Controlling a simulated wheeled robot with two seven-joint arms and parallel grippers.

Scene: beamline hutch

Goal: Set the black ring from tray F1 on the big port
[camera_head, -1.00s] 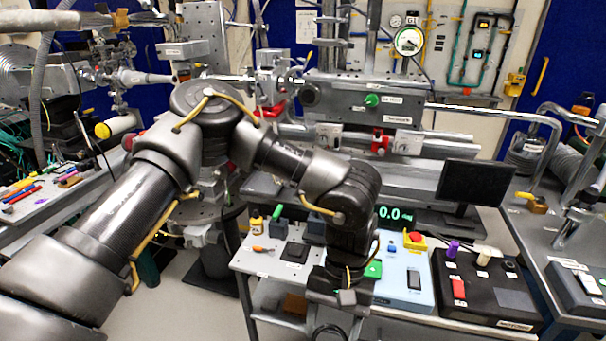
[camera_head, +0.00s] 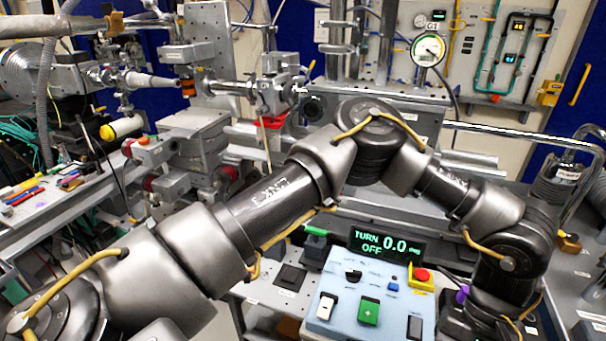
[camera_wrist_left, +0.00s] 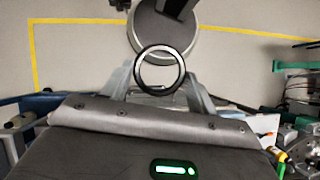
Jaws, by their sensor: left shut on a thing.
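In the left wrist view my left gripper (camera_wrist_left: 160,80) is shut on the black ring (camera_wrist_left: 138,70), one finger on each side of it. The ring is held up with its opening facing the camera, and light floor shows behind it. In the head view my left arm crosses from lower left to the right; its gripper and the ring are out of the picture. A dark round opening (camera_head: 314,107) shows on the grey bench unit behind the arm; I cannot tell if it is the big port. I cannot make out tray F1. My right gripper is not in view.
A pale blue control box (camera_head: 340,310) with buttons stands below the arm, with a display (camera_head: 386,246) behind it reading TURN 0.0 OFF. Instruments and a tool-strewn bench (camera_head: 50,205) stand at left.

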